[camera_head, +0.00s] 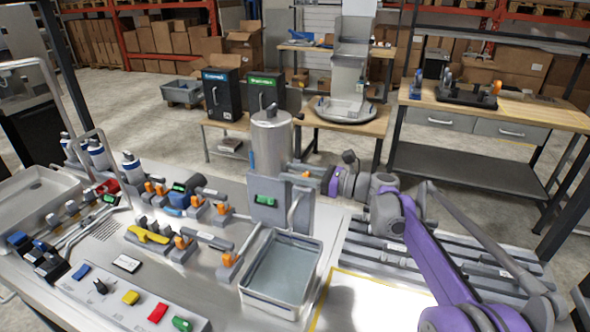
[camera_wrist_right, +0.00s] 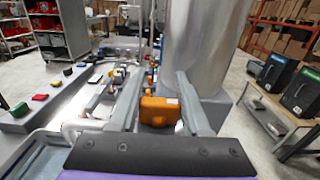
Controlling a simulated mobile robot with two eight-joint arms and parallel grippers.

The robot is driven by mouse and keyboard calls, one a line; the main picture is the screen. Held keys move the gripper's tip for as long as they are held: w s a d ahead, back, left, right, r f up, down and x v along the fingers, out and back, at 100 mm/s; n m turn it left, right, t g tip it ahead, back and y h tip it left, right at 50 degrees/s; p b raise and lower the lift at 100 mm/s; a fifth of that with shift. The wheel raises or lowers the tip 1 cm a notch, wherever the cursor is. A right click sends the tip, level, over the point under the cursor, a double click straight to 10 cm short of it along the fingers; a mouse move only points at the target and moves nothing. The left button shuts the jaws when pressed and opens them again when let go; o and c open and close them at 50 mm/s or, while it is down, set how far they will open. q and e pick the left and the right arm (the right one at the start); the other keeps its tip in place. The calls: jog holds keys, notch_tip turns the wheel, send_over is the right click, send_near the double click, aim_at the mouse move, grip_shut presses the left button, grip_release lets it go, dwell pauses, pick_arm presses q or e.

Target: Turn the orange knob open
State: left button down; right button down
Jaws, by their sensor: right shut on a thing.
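The orange knob (camera_wrist_right: 160,110) shows in the right wrist view between my right gripper's two fingers (camera_wrist_right: 155,112), in front of a large steel cylinder (camera_wrist_right: 205,45). My right gripper is shut on the knob. In the head view, my right gripper (camera_head: 303,178) reaches in from the right beside the steel dispenser cylinder (camera_head: 271,145). Only a small bit of orange shows there, and the fingers hide most of the knob. My left gripper is not in view.
A steel basin (camera_head: 281,272) stands below the dispenser, with a curved grey pipe (camera_head: 294,208) over it. Several smaller orange-handled valves (camera_head: 182,244) lie to the left. A panel with coloured buttons (camera_head: 130,298) is at the front left.

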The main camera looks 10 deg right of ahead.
jog(key=shift+c, duration=1.8)
grip_release()
jog(key=v, duration=1.1)
jog(key=shift+b, duration=0.45)
jog(key=shift+a, duration=0.1)
